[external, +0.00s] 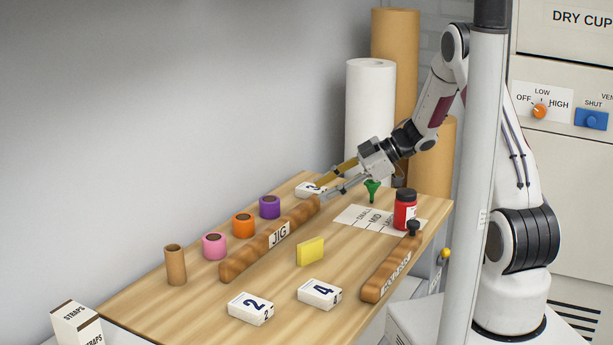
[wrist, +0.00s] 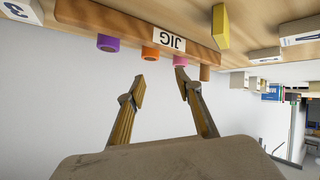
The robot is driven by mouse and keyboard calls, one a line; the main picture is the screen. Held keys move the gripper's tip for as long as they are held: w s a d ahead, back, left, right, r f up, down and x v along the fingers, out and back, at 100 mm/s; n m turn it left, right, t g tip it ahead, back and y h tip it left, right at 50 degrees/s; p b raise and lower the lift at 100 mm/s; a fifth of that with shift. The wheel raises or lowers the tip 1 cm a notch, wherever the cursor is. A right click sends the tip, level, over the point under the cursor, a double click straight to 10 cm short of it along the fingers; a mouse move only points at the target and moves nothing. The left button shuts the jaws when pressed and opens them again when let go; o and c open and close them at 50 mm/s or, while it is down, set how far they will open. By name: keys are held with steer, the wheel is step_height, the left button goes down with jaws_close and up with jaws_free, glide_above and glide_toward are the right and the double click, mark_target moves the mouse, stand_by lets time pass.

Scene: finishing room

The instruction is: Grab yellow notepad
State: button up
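The yellow notepad (external: 311,251) stands on the wooden table in front of the JIG bar, near the middle of the table. In the wrist view the yellow notepad (wrist: 221,27) is at the upper right, beyond the JIG bar. My gripper (external: 328,187) is above the far end of the JIG bar, up and to the right of the notepad in the external view. In the wrist view my gripper (wrist: 162,85) has its two fingers apart with nothing between them. The gripper is not touching the notepad.
The JIG bar (external: 270,240) runs beside the notepad, with purple (external: 269,207), orange (external: 243,225) and pink (external: 214,246) rolls behind it. Boxes numbered 2 (external: 251,308) and 4 (external: 320,294) lie in front. A red jar (external: 405,211) and green funnel (external: 372,189) stand to the right.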

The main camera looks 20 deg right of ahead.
mark_target(298, 251)
steer(key=s+f+g, duration=0.1)
steer(key=s+f, duration=0.1)
steer(key=s+f+n+g, duration=0.1)
steer(key=s+f+g, duration=0.1)
steer(key=s, duration=0.1)
steer(key=s+a+f+g+y, duration=0.1)
steer(key=s+f+g, duration=0.1)
steer(key=shift+s+n, duration=0.4)
steer(key=shift+s+f+g, duration=0.2)
steer(key=shift+s+g, duration=0.1)
steer(key=shift+s, duration=0.15)
steer(key=shift+x, duration=3.45)
steer(key=shift+a+r, duration=0.1)
steer(key=shift+x, duration=2.55)
steer(key=shift+s, duration=0.15)
jaws_close()
